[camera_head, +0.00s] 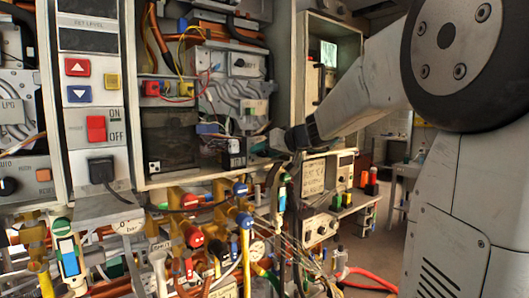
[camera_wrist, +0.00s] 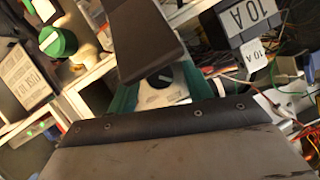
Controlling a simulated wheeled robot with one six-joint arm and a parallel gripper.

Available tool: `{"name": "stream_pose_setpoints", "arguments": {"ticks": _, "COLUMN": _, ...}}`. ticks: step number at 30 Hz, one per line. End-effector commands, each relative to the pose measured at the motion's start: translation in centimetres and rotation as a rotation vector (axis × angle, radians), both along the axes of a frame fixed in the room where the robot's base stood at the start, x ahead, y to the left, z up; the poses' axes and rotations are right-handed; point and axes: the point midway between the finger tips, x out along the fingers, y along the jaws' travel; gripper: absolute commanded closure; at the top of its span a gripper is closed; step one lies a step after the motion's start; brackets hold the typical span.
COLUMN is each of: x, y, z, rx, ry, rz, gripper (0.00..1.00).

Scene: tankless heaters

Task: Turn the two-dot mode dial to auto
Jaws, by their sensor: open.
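My gripper (camera_head: 277,141) reaches in from the right to the lower right corner of the middle open heater cabinet. In the wrist view my gripper (camera_wrist: 156,82) is open, with one dark finger above and a dark edge below. A small dark dial (camera_wrist: 160,78) with a white pointer line shows in the gap between them. I cannot tell whether the fingers touch it, and its labels are hidden. In the head view the dial near my gripper is hidden.
Another dark dial (camera_head: 9,186), marked AUTO, is on the left unit. A green knob (camera_wrist: 58,42) with a white pointer is left of my gripper. Pipes and valves (camera_head: 200,235) crowd below the cabinets. A cabinet wall (camera_head: 290,70) stands close above my gripper.

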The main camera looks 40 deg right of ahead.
Motion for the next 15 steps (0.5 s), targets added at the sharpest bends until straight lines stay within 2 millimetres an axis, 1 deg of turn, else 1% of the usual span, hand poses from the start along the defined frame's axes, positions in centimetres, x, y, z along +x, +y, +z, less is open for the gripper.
{"name": "stream_pose_setpoints", "arguments": {"ticks": 4, "x": -0.01, "y": 0.0, "z": -0.01, "rx": 0.0, "ry": 0.0, "rz": 0.0, "gripper": 0.49}}
{"name": "stream_pose_setpoints", "arguments": {"ticks": 5, "x": -0.01, "y": 0.0, "z": -0.01, "rx": 0.0, "ry": 0.0, "rz": 0.0, "gripper": 0.55}}
{"name": "stream_pose_setpoints", "arguments": {"ticks": 6, "x": -0.02, "y": 0.0, "z": 0.0, "rx": 0.0, "ry": 0.0, "rz": 0.0, "gripper": 0.66}}
{"name": "stream_pose_setpoints", "arguments": {"ticks": 8, "x": -0.03, "y": 0.0, "z": -0.01, "rx": 0.0, "ry": 0.0, "rz": 0.0, "gripper": 0.83}}
{"name": "stream_pose_setpoints", "arguments": {"ticks": 9, "x": -0.03, "y": 0.0, "z": -0.01, "rx": 0.0, "ry": 0.001, "rz": 0.0, "gripper": 0.94}}
{"name": "stream_pose_setpoints", "arguments": {"ticks": 15, "x": -0.03, "y": 0.0, "z": -0.02, "rx": 0.004, "ry": 0.001, "rz": 0.001, "gripper": 0.94}}
